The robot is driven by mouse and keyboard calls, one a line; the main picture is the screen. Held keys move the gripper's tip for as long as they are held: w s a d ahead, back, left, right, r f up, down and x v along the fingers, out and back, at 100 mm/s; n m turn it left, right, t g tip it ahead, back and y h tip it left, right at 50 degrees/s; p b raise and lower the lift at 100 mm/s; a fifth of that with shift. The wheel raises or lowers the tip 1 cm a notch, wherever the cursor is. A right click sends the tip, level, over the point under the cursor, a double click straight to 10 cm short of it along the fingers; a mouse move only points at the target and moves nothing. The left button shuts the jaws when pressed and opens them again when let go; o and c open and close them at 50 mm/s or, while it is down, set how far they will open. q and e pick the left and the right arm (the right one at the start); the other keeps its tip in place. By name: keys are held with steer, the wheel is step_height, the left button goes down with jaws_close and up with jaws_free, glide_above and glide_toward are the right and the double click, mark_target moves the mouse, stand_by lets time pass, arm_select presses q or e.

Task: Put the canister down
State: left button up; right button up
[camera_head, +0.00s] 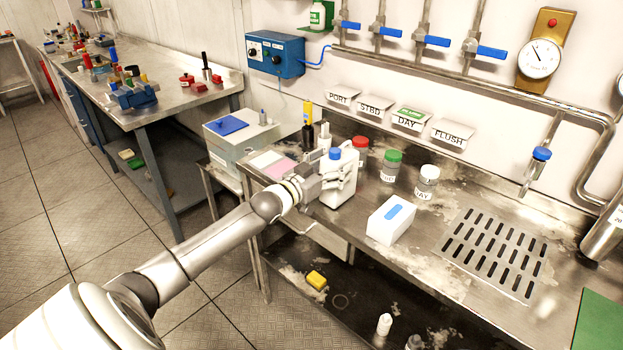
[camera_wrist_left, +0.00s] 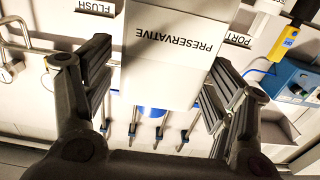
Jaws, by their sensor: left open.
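The white canister (camera_head: 346,188) with a blue cap stands upright on the steel counter near its front edge, apparently resting on it. In the left wrist view the canister (camera_wrist_left: 165,65) shows the word PRESERVATIVE upside down. My left gripper (camera_head: 318,184) is at the canister's left side. In the left wrist view its fingers (camera_wrist_left: 162,78) are open, one on each side of the canister, with gaps visible. The canister's left side is partly hidden by the gripper in the head view. My right gripper is not in view.
Red-capped (camera_head: 361,150), green-capped (camera_head: 391,165) and white-capped (camera_head: 427,182) jars stand behind and right of the canister. A white box (camera_head: 391,220) with a blue patch lies to its right, before a slotted drain (camera_head: 497,250). A pink pad (camera_head: 279,170) lies left.

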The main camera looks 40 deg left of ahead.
arm_select(q)
steer(key=s, duration=0.9)
steer(key=shift+a+b, duration=0.35)
steer(key=shift+b, duration=0.05)
